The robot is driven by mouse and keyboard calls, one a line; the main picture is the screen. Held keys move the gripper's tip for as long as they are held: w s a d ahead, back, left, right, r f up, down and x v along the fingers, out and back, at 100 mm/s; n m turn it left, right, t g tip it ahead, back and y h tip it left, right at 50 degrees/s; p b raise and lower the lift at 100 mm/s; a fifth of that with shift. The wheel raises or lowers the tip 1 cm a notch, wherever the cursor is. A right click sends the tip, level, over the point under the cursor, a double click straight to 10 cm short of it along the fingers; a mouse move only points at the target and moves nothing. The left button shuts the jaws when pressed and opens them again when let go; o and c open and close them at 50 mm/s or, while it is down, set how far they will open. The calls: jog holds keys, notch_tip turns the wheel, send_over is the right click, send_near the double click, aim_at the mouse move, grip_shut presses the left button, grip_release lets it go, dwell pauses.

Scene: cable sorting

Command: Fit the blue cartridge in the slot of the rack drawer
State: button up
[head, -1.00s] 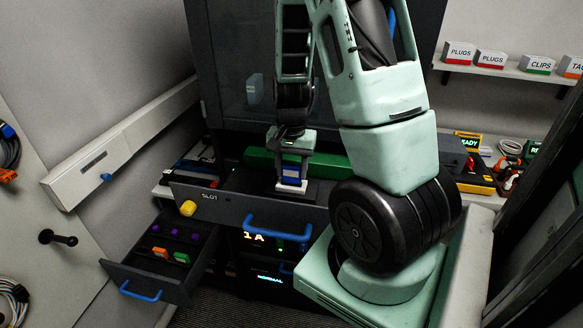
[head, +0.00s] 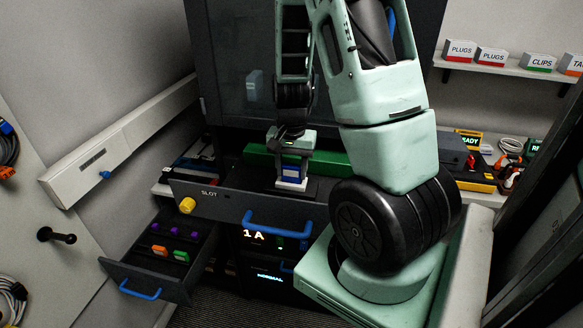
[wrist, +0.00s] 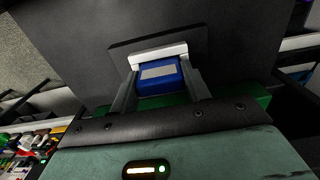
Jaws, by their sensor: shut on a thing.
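The blue cartridge (wrist: 160,78) has a grey label and a white end, and sits between the two fingers of my gripper (wrist: 158,90) in the wrist view. In the head view my gripper (head: 291,163) points down over the open rack drawer (head: 235,198), which is marked SLOT. The blue cartridge (head: 292,172) shows beneath the gripper body, its white end (head: 291,185) lowest, at a dark raised block inside the drawer. I cannot tell whether the white end is in the slot; the slot opening is hidden.
A lower open drawer (head: 150,268) at left holds orange, green and purple pieces. A green bar (head: 335,160) lies behind the gripper. Labelled boxes stand on a right shelf (head: 510,68).

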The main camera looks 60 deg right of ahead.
jog(key=shift+f+b, duration=0.35)
jog(key=shift+f, duration=0.05)
dwell(0.5)
jog(key=o, duration=1.5)
jog(key=shift+r, duration=0.15)
jog(key=shift+r+p, duration=3.25)
jog(key=shift+r, duration=0.15)
